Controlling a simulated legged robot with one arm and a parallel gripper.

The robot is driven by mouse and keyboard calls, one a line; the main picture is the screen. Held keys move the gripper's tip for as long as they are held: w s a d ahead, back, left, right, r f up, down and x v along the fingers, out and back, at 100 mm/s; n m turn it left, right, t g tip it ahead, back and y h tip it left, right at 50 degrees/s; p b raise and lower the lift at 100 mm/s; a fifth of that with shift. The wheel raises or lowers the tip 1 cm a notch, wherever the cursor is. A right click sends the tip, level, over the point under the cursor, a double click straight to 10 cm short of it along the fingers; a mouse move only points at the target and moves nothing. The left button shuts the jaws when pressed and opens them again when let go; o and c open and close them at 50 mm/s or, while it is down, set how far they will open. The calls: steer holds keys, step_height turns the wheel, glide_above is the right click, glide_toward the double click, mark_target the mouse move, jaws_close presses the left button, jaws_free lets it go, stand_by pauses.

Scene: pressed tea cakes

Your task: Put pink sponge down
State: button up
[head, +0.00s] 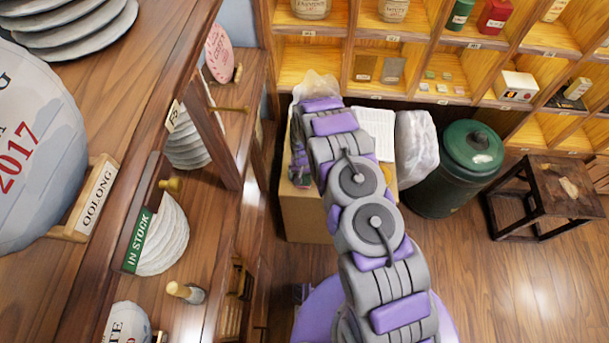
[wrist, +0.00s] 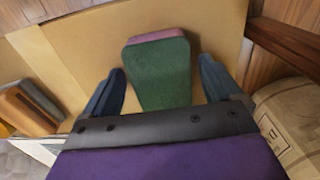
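The sponge, with a green face (wrist: 162,78) and a pink layer along its far edge, shows in the wrist view against a flat tan cardboard-like surface (wrist: 85,50). My gripper (wrist: 162,63) has its two dark blue fingers apart, one on each side of the sponge. A strip of tan shows between each finger and the sponge, so neither finger appears to touch it. I cannot tell whether the sponge rests fully on the surface. In the head view my arm reaches over a cardboard box (head: 305,218) and largely hides the gripper and sponge.
In the wrist view, a brown-and-orange block (wrist: 28,108) lies at the left and a cream lettered package (wrist: 292,122) at the right. In the head view, a white wrapped bundle (head: 416,148) and green bin (head: 466,160) stand right of the box; a wooden shelf stands left.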

stand_by(0.7)
step_height(320, 180, up, 12)
steer(key=p, duration=0.1)
steer(key=shift+r, duration=0.2)
stand_by(0.3)
steer(key=s+d+r, duration=0.3)
steer(key=s+r, duration=0.1)
steer(key=r, duration=0.5)
steer(key=s+d+r, duration=0.4)
steer(key=r, duration=0.6)
steer(key=s+d+r, duration=0.3)
steer(key=s+r, duration=0.2)
steer(key=r, duration=0.4)
steer(key=s+d+r, duration=0.2)
steer(key=s+r, duration=0.1)
steer(key=s, duration=0.6)
steer(key=s+d+r+g, duration=0.1)
steer(key=s+r, duration=0.3)
steer(key=s, duration=0.5)
steer(key=s+d+r, duration=0.3)
steer(key=s+r, duration=0.1)
steer(key=s, duration=0.4)
steer(key=shift+s+d+g, duration=0.15)
steer(key=shift+s+g, duration=0.15)
steer(key=shift+s, duration=0.1)
